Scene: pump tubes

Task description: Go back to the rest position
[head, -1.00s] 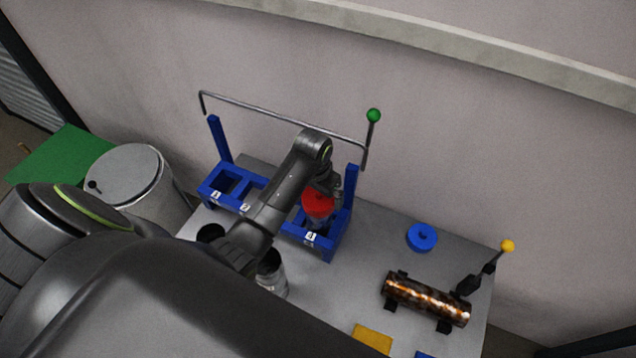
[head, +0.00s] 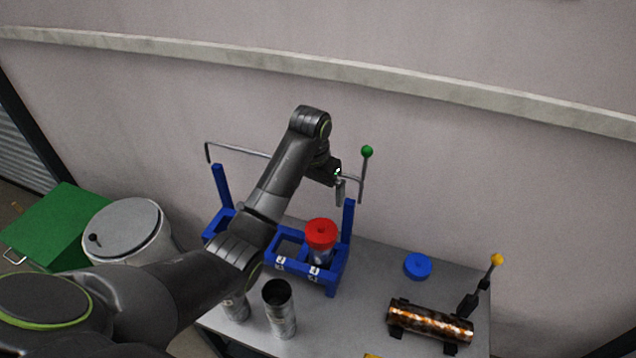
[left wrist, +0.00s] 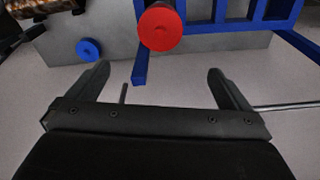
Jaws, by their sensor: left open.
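My left gripper (head: 343,190) is raised above the right end of the blue rack (head: 333,285), near its bent metal bar. Its two fingers stand wide apart and empty in the left wrist view (left wrist: 162,85). A tube with a red cap (head: 321,233) stands upright in a rack slot at the right end. My left arm hides part of the rack. My right gripper is in neither view.
Two open metal cylinders, one of them clear of my arm (head: 280,310), stand before the rack. A lidded grey drum (head: 127,232) and green box (head: 58,228) stand left. The wall is close behind.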

